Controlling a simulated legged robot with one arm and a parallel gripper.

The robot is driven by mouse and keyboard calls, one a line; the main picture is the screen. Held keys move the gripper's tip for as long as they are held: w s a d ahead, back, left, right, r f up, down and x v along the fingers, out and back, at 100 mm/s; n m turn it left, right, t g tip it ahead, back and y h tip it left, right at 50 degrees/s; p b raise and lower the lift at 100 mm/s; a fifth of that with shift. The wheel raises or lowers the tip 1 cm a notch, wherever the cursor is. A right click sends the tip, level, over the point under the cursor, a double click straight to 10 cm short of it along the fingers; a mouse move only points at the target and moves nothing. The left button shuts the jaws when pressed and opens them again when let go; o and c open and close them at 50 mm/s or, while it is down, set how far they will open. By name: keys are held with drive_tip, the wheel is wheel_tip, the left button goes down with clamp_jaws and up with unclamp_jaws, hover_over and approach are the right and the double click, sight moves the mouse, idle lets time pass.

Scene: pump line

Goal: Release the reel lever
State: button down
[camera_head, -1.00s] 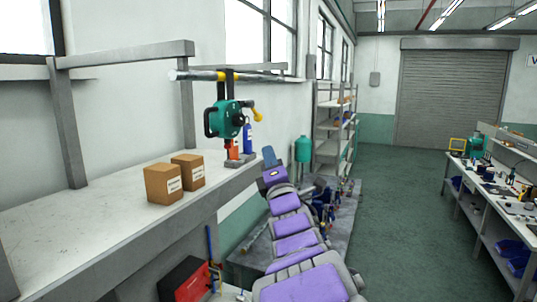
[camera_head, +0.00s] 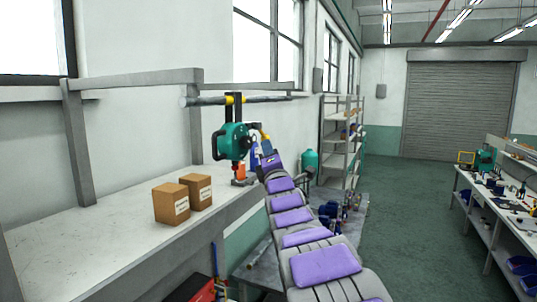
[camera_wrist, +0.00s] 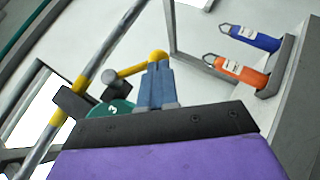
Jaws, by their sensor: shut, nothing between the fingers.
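The green reel (camera_head: 232,142) hangs from a grey rail over the bench. It also shows in the wrist view, partly hidden, with a "3" on it (camera_wrist: 112,110). In the head view my gripper (camera_head: 265,145) is just right of the reel.
An orange cylinder (camera_wrist: 240,72) and a blue cylinder (camera_wrist: 255,38) stand in a grey holder on the bench below the reel. Two cardboard boxes (camera_head: 171,204) sit on the bench (camera_head: 90,240). The floor (camera_head: 410,220) to the right is clear.

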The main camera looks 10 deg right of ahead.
idle(0.4)
drive_tip(key=w+n+y+b, duration=0.1)
drive_tip(key=b, duration=0.1)
drive_tip(key=d+r+n+t+y+b, duration=0.1)
drive_tip(key=n+b, duration=0.1)
drive_tip(key=shift+w+y, duration=0.4)
drive_tip(key=shift+s+a+r, duration=0.1)
